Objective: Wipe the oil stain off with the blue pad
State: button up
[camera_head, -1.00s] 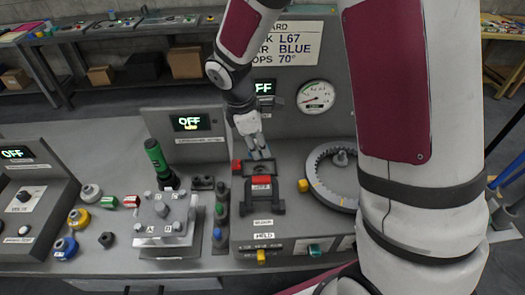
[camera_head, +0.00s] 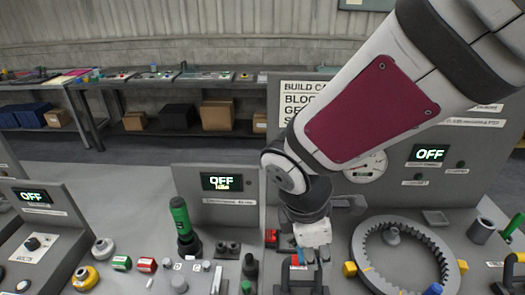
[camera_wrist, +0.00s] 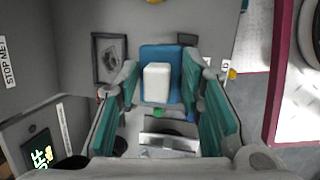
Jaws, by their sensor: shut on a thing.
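My gripper (camera_wrist: 160,78) shows from behind in the wrist view, with its teal fingers on both sides of a white block (camera_wrist: 157,86). The white block sits on the blue pad (camera_wrist: 160,52), and the fingers are shut on it. In the head view my gripper (camera_head: 311,256) points down over the bench, left of the grey ring gear. The pad is mostly hidden there behind the gripper and wrist. I cannot make out the oil stain in either view.
The large toothed ring (camera_head: 358,252) with yellow blocks lies close on the right. A green-handled tool (camera_head: 182,224) stands on the left, before a panel reading OFF (camera_head: 222,183). A gauge (camera_head: 366,168) is on the upright panel behind. A dark square frame (camera_wrist: 109,58) lies beside the pad.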

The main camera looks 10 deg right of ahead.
jog(key=w+d, duration=0.2)
jog(key=w, duration=0.8)
jog(key=w+d, duration=0.2)
jog(key=w, duration=0.7)
notch_tip(320, 180, down, 6)
jog(key=shift+a+r+p, duration=0.1)
jog(key=shift+r+p, duration=0.1)
jog(key=shift+p, duration=0.15)
notch_tip(320, 180, down, 5)
jog(key=shift+r, duration=0.1)
jog(key=shift+w+f+p, duration=0.25)
jog(key=shift+f+p, duration=0.1)
jog(key=shift+p, duration=0.05)
jog(key=shift+f, duration=0.1)
jog(key=shift+f, duration=0.1)
jog(key=o, duration=1.2)
jog(key=shift+c, duration=0.2)
jog(key=shift+w, duration=0.1)
